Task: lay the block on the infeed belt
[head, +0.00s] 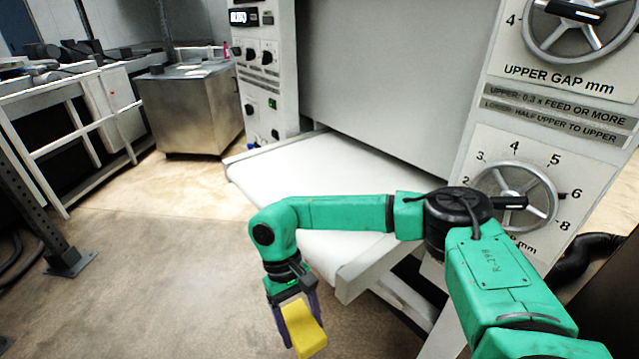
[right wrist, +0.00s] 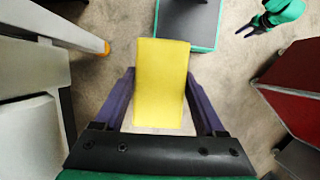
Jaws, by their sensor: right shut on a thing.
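The yellow block (head: 302,328) is held in my right gripper (head: 298,318), low at the bottom middle of the head view. The purple fingers are on either side of it. In the right wrist view the block (right wrist: 162,80) stands out between the two fingers. The white infeed belt (head: 310,170) runs behind my right forearm, which hides part of it. The block is apart from the belt, in front of its near left side. My left gripper (right wrist: 262,28) is small at the top right of the right wrist view; its fingers look spread and empty.
The machine's panel with handwheels (head: 515,195) stands at the right, and a control panel (head: 265,75) is behind the belt. A metal cabinet (head: 190,110) and a white-railed rack (head: 75,140) stand at the left. The floor left of the belt is clear.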

